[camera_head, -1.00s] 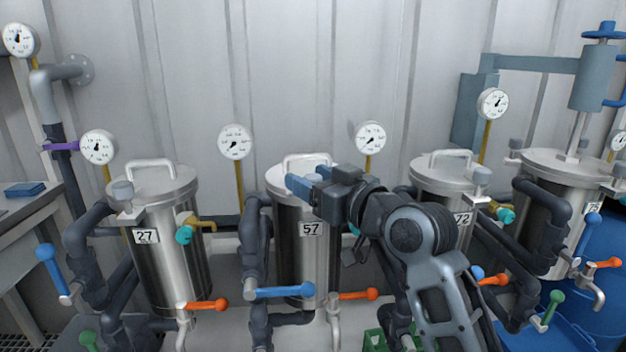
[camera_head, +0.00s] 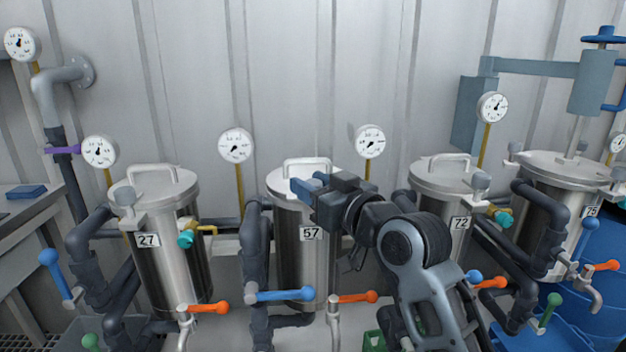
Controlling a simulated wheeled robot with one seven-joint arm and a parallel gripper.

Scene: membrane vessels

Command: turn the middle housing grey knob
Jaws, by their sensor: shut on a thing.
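The middle housing (camera_head: 290,262) is a steel vessel with a lid handle and the label 57. My gripper (camera_head: 306,187) is at the front of its lid, with blue fingertips pointing left. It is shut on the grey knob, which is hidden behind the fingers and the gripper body. My arm comes in from the lower right and covers the right side of the housing.
Similar housings 27 (camera_head: 165,270) and 72 (camera_head: 432,180) stand on either side, each with a grey knob. Dark pipes (camera_head: 254,250), a blue lever (camera_head: 285,295) and an orange lever (camera_head: 357,297) crowd the front.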

